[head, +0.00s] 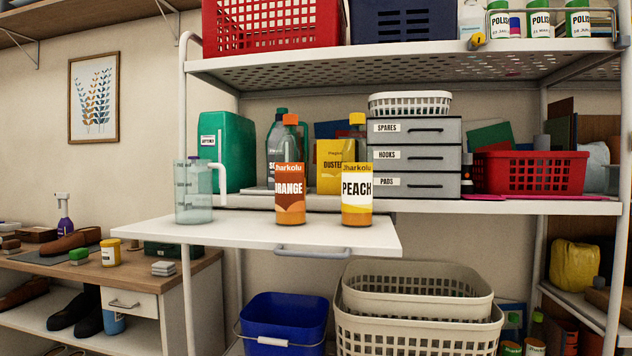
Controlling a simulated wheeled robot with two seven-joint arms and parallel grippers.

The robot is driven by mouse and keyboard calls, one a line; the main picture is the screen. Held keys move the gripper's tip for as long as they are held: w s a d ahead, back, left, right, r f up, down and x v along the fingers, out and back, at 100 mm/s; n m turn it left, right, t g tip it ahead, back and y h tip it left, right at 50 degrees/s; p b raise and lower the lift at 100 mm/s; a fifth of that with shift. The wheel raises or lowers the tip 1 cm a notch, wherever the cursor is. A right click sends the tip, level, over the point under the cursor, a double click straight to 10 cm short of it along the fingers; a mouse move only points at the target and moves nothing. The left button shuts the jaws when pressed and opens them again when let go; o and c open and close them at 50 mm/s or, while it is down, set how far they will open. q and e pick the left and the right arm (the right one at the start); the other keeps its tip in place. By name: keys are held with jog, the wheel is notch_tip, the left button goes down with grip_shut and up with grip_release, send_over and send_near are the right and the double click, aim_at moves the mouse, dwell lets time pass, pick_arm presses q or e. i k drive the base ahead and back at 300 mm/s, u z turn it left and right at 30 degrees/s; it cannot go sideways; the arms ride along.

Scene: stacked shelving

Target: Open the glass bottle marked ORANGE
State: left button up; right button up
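The bottle marked ORANGE (290,192) stands upright on a white pull-out board (220,233) in the head view. It has a brown and orange label, and an orange cap shows at its top. A similar bottle marked PEACH (356,194), with a yellow cap, stands a short way to its right. A translucent pitcher (193,200) with a handle stands to the left on the same board. Neither of my grippers is in view.
Grey drawers (414,158), a green canister (226,150) and a red basket (531,172) sit on the shelf behind. A blue bucket (284,322) and beige baskets (417,290) are below. The board is bare between pitcher and ORANGE bottle.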

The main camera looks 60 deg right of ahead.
aim_at(290, 155)
jog(key=z, duration=1.7)
